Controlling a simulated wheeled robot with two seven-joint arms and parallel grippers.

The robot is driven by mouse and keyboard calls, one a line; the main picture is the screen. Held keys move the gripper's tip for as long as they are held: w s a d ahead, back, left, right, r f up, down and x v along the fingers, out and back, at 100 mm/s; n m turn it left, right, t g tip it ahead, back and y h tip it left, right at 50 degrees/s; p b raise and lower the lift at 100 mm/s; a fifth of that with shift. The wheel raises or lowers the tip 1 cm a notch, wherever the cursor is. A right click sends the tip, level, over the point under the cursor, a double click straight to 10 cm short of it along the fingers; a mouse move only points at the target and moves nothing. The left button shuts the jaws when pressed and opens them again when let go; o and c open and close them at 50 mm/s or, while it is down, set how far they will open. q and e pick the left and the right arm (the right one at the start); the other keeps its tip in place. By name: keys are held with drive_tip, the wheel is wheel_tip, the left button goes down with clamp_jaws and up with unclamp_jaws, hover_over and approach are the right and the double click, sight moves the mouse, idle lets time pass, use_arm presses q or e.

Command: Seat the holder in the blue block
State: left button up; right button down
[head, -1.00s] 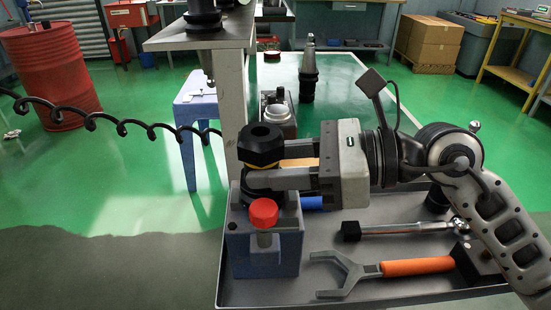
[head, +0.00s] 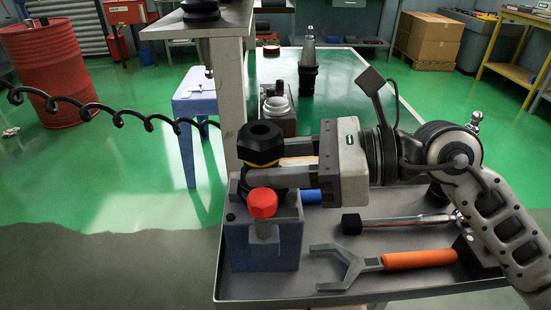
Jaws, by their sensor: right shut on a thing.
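The holder (head: 260,143), black with a yellow band below its hexagonal-looking top, stands upright over the blue block (head: 262,246). My right gripper (head: 262,172) reaches in from the right, its fingers shut around the holder just below the yellow band. The block stands at the left end of the grey cart tray and has a red knob (head: 262,203) on its front. The holder's lower end is hidden behind the fingers, the knob and the block's top, so I cannot tell whether it is fully seated. My left gripper is not in view.
On the tray (head: 400,210) lie an open-end wrench with an orange handle (head: 420,259) and a ratchet-like tool (head: 395,223). A grey post and shelf (head: 205,42) stand close behind the block. Another tall holder (head: 308,70) stands farther back.

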drive_tip(key=shift+r, duration=0.2)
drive_tip(key=c, duration=0.8)
unclamp_jaws()
drive_tip(key=shift+f, duration=0.35)
use_arm(q)
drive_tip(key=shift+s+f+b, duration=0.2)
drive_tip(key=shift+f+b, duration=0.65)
drive_tip(key=shift+b, duration=1.1)
use_arm(e)
drive_tip(key=v, duration=1.6)
drive_tip(key=shift+r, duration=0.2)
